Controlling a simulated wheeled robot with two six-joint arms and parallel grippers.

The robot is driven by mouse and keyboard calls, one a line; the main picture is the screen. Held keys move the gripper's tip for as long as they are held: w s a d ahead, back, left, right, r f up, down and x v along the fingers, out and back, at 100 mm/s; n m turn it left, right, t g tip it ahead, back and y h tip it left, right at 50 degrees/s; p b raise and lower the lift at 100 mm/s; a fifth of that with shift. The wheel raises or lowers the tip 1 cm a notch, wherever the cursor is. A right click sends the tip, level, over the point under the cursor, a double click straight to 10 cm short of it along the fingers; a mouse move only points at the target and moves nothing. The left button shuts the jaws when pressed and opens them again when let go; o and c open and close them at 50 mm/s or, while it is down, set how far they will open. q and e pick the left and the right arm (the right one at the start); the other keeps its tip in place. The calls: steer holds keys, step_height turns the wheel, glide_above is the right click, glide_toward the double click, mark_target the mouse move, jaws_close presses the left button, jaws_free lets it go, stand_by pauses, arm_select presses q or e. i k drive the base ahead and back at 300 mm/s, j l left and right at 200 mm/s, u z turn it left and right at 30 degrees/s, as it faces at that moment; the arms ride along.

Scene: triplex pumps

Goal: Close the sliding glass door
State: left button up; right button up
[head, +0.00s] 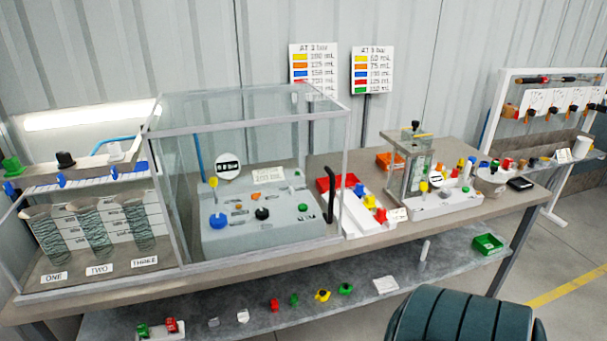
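A glass case with a grey frame (250,125) stands on the long table and encloses a grey pump panel (262,222). A black curved handle (330,193) shows upright at the case's right front edge, near the corner post. The glass is clear, so I cannot tell for certain which pane is the sliding door or how far it stands open. Neither of my grippers is in view.
Three coiled columns (96,230) stand in a case on the left. A red tray (338,184) and a small pump stand (410,165) are on the right. A dark green ribbed padded object (463,318) blocks the lower right foreground. A shelf (240,298) holds several small parts.

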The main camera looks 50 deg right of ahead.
mark_target(328, 218)
steer(key=z, duration=1.4)
steer(key=l+u, duration=0.15)
steer(key=l, duration=0.3)
